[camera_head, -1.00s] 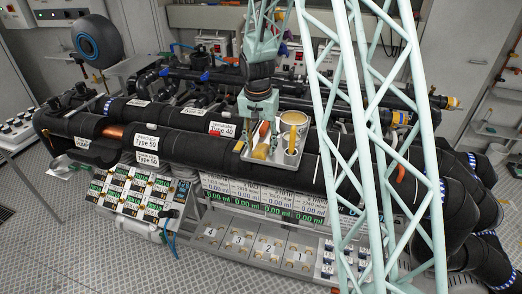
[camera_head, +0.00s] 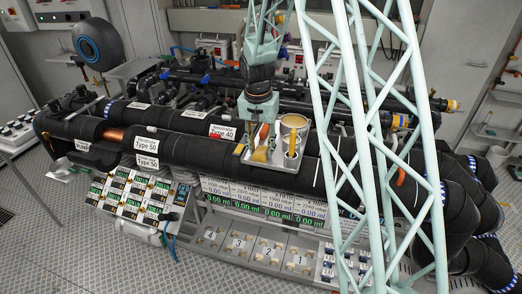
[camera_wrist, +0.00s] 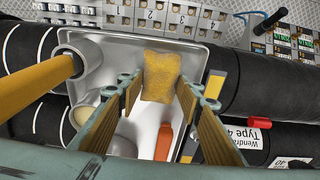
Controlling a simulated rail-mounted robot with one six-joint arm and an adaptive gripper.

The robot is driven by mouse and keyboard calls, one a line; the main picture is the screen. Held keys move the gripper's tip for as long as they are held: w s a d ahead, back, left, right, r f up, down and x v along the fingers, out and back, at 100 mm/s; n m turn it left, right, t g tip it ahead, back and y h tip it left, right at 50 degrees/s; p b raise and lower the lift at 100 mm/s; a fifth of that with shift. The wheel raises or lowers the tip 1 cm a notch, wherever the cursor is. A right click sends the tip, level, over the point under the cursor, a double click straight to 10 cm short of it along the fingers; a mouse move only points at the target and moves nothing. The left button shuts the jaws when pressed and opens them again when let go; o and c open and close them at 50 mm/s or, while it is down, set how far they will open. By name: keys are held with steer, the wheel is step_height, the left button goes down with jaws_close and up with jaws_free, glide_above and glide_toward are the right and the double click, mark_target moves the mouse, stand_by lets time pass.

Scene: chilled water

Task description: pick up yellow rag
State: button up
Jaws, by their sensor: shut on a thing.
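The yellow rag (camera_wrist: 160,76) is a textured, yellow-orange bundle at the far end of the white tray (camera_wrist: 146,120) in the wrist view. My gripper (camera_wrist: 158,90) has one wood-brown finger on each side of the rag and is shut on it. The rag appears still low at the tray; I cannot tell whether it touches the tray floor. In the head view, the rag (camera_head: 260,154) shows as a small yellow patch below my gripper (camera_head: 259,137), and the fingers are too small to make out well.
An open can (camera_head: 295,122) and a cup with a yellow-handled tool (camera_head: 292,144) stand in the tray, right of my gripper. An orange-red object (camera_wrist: 164,141) lies in the tray. Black insulated pipes (camera_head: 190,148) run beneath and around the tray.

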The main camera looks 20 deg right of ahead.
mark_target(262, 149)
steer(key=shift+r, duration=1.55)
steer(key=shift+s+r, duration=0.15)
steer(key=shift+s, duration=0.05)
steer(key=s+a+r+b, duration=0.1)
steer(key=s+a+b, duration=0.1)
steer(key=s, duration=1.3)
steer(key=shift+s+a+r, duration=0.2)
steer(key=shift+a, duration=0.35)
steer(key=shift+o, duration=0.7)
steer(key=shift+w, duration=0.1)
steer(key=shift+c, duration=0.5)
